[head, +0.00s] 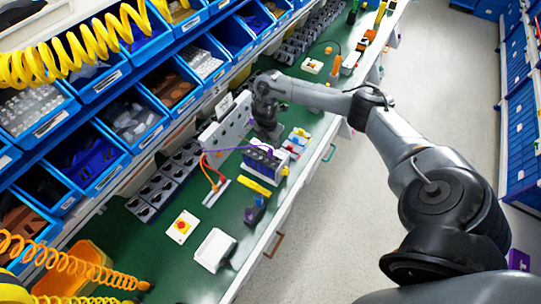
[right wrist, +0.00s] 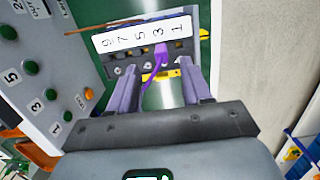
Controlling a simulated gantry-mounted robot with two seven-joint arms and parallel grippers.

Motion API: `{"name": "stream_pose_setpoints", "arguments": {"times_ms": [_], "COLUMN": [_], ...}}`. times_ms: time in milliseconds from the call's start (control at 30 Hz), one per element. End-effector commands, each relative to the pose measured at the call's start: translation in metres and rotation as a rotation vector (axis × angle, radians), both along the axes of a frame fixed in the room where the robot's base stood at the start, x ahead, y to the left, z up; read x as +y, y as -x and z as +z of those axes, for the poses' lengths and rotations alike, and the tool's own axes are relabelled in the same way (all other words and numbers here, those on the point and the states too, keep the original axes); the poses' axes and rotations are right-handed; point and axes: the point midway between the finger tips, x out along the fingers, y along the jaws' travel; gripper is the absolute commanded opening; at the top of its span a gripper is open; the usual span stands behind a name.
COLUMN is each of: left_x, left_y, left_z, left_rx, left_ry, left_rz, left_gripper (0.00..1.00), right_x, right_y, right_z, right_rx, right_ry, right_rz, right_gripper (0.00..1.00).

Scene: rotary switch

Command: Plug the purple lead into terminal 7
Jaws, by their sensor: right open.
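The terminal block (head: 262,162) stands on the green bench in the head view. In the right wrist view the terminal block's white label strip (right wrist: 121,38) reads 9, 7, 5, 3, 1. The purple lead's plug (right wrist: 161,52) is at the terminal below number 3; I cannot tell how deep it sits. The purple lead (head: 228,149) loops off to the left of the block. My right gripper (head: 269,138) points down beside the block. In the wrist view its two fingers (right wrist: 160,82) are apart, with the purple cable between them and not clamped. My left gripper is not in view.
A grey panel (right wrist: 42,85) with numbered green buttons stands close on the left in the wrist view. Orange leads (head: 214,180), a yellow block (head: 254,187) and a red-button box (head: 183,227) lie nearby. Blue bins (head: 133,118) line the back.

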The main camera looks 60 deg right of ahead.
Motion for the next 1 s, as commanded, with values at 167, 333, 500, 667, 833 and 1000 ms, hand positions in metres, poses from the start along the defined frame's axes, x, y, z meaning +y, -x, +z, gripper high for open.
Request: {"name": "stream_pose_setpoints", "arguments": {"times_ms": [167,333,500,667,833,1000], "left_x": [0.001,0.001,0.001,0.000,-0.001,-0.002], "left_y": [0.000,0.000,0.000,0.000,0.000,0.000], "left_z": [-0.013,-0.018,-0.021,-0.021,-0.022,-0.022], "left_rx": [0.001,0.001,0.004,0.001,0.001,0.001], "left_ry": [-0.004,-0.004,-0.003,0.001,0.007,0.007], "left_rz": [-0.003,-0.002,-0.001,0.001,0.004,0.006], "left_gripper": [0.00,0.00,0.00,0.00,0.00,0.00], "right_x": [-0.002,-0.001,0.000,-0.003,-0.004,-0.004], "right_y": [0.000,0.000,0.003,0.002,0.002,0.002], "right_z": [-0.018,-0.027,-0.046,-0.064,-0.071,-0.071], "right_rx": [-0.001,-0.001,0.003,0.000,-0.002,-0.002], "right_ry": [0.000,0.000,0.000,0.001,0.002,0.002], "right_rz": [-0.001,-0.001,-0.001,-0.001,0.000,0.000], "right_gripper": [0.49,0.49,0.49,0.49,0.49,0.49]}}
